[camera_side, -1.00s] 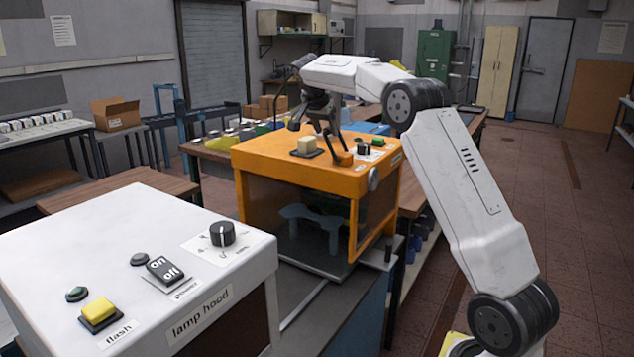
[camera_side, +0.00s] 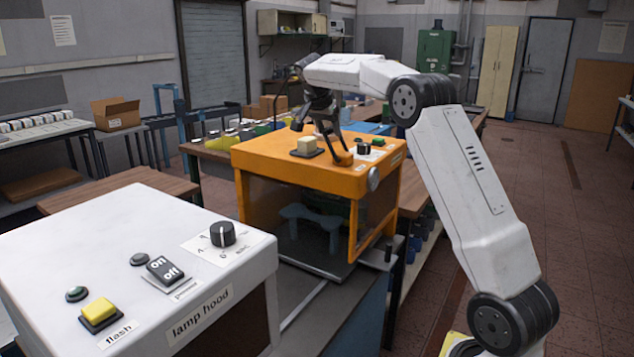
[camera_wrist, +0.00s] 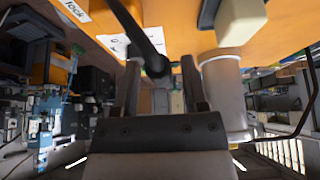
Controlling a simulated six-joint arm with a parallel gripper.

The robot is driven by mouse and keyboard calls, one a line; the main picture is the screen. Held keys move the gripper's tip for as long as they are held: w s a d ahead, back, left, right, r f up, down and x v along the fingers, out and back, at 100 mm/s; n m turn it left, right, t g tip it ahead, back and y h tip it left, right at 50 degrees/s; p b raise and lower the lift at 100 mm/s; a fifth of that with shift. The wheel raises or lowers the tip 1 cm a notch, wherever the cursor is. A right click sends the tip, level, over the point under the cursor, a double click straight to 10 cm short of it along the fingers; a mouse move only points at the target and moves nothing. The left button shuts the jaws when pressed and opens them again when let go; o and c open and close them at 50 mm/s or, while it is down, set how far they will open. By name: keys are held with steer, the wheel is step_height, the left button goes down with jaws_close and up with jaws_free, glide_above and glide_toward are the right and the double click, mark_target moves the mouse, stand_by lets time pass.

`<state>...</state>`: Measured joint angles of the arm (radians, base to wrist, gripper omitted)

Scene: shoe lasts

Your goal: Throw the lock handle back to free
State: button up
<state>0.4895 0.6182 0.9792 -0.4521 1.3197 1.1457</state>
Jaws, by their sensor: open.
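The orange box (camera_side: 300,172) carries the lock controls on its top. The black lock handle (camera_wrist: 142,35) lies over a white marked plate (camera_wrist: 118,45) near a "lock" label (camera_wrist: 75,9) in the wrist view. In the side view the handle (camera_side: 364,149) shows small beside my fingers. My gripper (camera_side: 336,152) is open and points down over the box top. In the wrist view the handle's rounded end appears between the two fingers of my gripper (camera_wrist: 163,75). I cannot tell whether they touch it.
A beige button (camera_side: 307,146) on a dark base stands left of my fingers on the box top. A white lamp hood (camera_side: 130,260) with a switch, dial and yellow button fills the left foreground.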

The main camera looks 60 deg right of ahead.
steer(key=v, duration=0.7)
stand_by(0.4)
steer(key=shift+c, duration=0.2)
stand_by(0.6)
